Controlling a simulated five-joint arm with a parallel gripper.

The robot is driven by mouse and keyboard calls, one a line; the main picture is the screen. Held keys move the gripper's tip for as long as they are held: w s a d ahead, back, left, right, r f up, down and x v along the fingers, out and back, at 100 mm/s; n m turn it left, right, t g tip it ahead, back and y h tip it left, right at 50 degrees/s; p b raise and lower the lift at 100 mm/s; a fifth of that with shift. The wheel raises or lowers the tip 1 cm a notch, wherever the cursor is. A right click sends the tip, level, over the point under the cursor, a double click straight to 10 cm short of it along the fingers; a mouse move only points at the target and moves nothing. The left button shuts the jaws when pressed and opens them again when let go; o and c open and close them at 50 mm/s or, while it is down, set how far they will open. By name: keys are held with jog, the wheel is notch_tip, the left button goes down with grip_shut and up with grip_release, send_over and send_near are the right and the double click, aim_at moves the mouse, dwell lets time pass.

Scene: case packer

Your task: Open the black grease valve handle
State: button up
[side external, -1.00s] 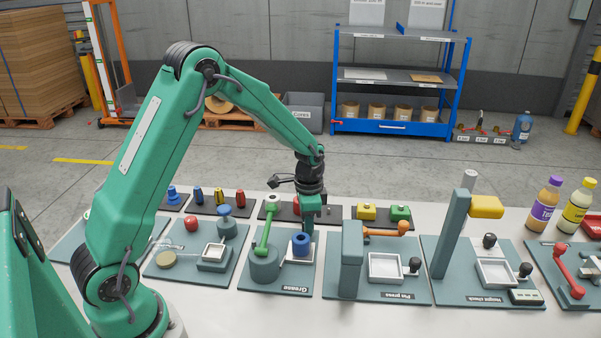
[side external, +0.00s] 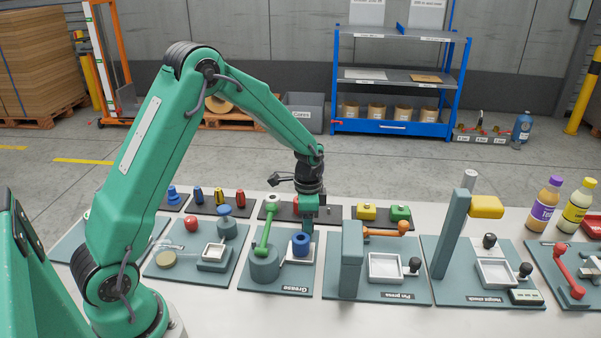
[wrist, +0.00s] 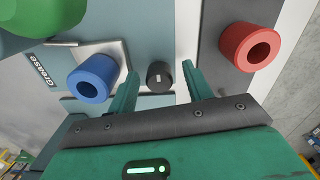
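The black grease valve handle (wrist: 160,75) shows in the wrist view as a round dark knob seen end-on, with a small light mark. My gripper (wrist: 160,82) is open, one finger to each side of the knob, with gaps between fingers and knob. In the side external view my gripper (side external: 308,230) points down at the back of the Grease station (side external: 277,284), just behind the blue ring. The handle is hidden there by my gripper. Whether the fingertips reach down to the knob's height is hard to tell.
The blue ring (wrist: 93,78) sits on a pale plate left of the fingers; a red ring (wrist: 250,47) is to the right. A green lever (side external: 265,228) on a grey post stands close on the left. The pin press (side external: 352,258) stands to the right.

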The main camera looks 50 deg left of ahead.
jog(key=shift+r, duration=3.85)
jog(key=shift+r, duration=0.1)
jog(key=shift+s+d+r, duration=0.1)
jog(key=shift+s+r, duration=0.15)
jog(key=shift+r, duration=0.35)
jog(key=s+d+r+n+t, duration=0.3)
jog(key=s+r, duration=0.6)
jog(key=r, duration=0.2)
jog(key=s+d+r+n+t, duration=0.1)
jog(key=s+n, duration=0.1)
jog(key=s, duration=0.4)
jog(key=s+d+r+n+t, duration=0.1)
jog(key=s+n, duration=0.1)
jog(key=s, duration=0.5)
jog(key=shift+s+r+t, duration=0.25)
jog(key=shift+t, duration=0.15)
jog(key=shift+d, duration=0.1)
jog(key=shift+c, duration=0.3)
